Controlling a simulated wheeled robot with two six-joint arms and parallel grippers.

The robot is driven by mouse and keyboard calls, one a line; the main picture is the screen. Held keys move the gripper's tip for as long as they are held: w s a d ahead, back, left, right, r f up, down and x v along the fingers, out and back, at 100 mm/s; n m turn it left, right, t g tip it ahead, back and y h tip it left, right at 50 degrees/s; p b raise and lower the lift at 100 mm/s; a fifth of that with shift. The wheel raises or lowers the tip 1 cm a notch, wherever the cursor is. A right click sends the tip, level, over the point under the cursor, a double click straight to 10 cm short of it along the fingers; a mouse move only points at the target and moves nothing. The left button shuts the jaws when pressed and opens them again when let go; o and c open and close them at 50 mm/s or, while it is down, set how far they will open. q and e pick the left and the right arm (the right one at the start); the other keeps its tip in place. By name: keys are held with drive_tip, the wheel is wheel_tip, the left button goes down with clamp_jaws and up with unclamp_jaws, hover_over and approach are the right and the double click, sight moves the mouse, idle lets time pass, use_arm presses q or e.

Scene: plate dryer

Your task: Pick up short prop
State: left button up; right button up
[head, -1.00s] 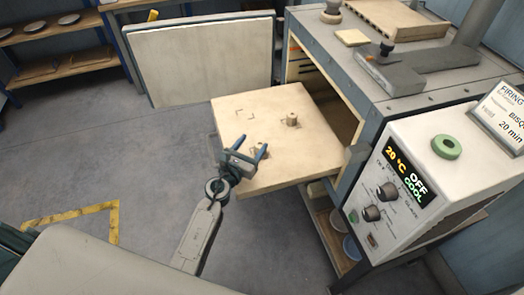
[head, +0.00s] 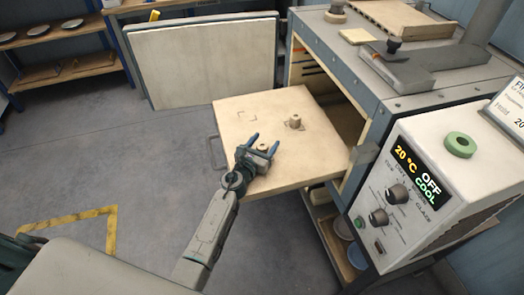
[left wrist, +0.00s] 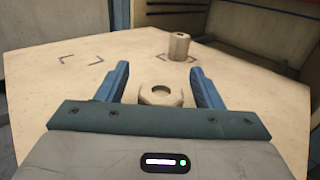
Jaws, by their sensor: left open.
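A pale shelf slab (head: 240,118) is pulled out of the kiln, with two beige props on it. The nearer prop (head: 264,147) looks short and has a hole in its top in the left wrist view (left wrist: 160,94). My left gripper (head: 264,143) is open, with its blue fingers on either side of this prop and a gap on each side. The farther prop (head: 295,122) stands upright beyond the fingers and looks taller in the left wrist view (left wrist: 179,47). The nearer prop's base is partly hidden by the gripper. My right gripper is not in view.
The kiln (head: 345,65) stands to the right, with its control box (head: 400,185) in front, reading OFF. Dark corner marks (head: 247,115) outline an empty spot on the slab. A large pale panel (head: 205,62) stands behind. Open floor lies to the left.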

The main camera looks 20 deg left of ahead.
use_arm(q)
drive_tip(key=shift+w, duration=0.15)
drive_tip(key=shift+c, duration=0.2)
drive_tip(key=c, duration=1.1)
drive_tip(key=shift+r, duration=0.1)
